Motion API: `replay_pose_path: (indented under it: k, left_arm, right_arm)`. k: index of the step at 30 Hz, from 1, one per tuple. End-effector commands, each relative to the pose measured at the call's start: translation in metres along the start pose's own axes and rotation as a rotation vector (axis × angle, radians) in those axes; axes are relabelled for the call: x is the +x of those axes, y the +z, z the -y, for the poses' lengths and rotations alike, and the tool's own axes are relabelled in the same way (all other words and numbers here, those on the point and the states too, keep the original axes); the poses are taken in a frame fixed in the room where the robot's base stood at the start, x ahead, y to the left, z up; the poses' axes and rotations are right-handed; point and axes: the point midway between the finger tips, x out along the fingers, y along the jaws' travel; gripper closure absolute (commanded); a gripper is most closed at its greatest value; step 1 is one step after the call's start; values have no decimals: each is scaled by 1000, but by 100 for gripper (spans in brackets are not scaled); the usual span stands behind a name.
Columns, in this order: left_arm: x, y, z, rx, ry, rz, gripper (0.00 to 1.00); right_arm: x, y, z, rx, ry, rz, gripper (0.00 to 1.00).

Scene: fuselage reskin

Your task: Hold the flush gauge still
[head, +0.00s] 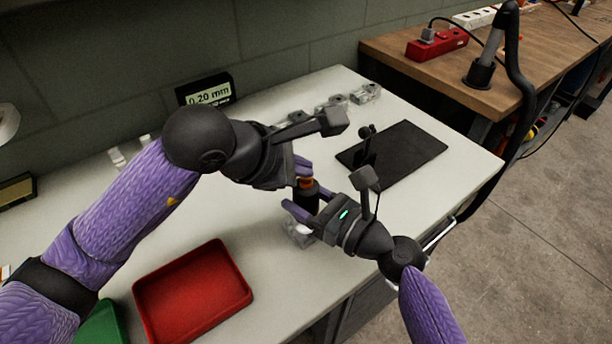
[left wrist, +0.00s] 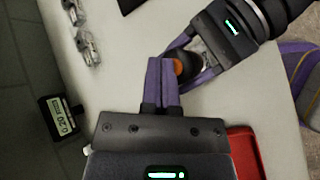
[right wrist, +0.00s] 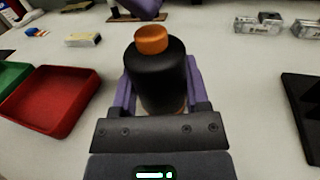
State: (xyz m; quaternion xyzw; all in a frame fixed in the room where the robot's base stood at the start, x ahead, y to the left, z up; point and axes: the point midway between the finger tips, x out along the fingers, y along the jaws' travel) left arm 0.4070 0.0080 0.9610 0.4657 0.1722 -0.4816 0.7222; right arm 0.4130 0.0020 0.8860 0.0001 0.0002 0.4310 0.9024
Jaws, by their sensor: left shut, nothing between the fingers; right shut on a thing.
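The flush gauge is a black cylinder with an orange cap (right wrist: 155,75), upright over the white bench. My right gripper (head: 306,204) is shut around its body, one finger on each side in the right wrist view. My left gripper (left wrist: 161,75) is shut and empty, its purple fingertips close beside the orange top in the left wrist view. I cannot tell whether they touch it. The gauge's lower end is mostly hidden by my right gripper. A clear block (head: 297,235) shows beneath it. A small display (head: 208,95) at the back reads 0.20 mm.
A red tray (head: 192,292) and a green tray (head: 100,326) stand at the front left. Several clear blocks (head: 366,93) line the back of the bench. A dark mat (head: 408,150) lies to the right. A wooden bench (head: 480,75) stands beyond.

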Motion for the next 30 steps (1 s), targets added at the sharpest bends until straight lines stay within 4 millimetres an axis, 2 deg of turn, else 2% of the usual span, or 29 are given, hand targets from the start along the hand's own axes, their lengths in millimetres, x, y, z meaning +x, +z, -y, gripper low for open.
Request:
replay_pose_path:
  k: [30]
  left_arm:
    - [6, -4, 5, 0, -1, 0, 100]
  right_arm:
    - [0, 0, 0, 0, 0, -1, 100]
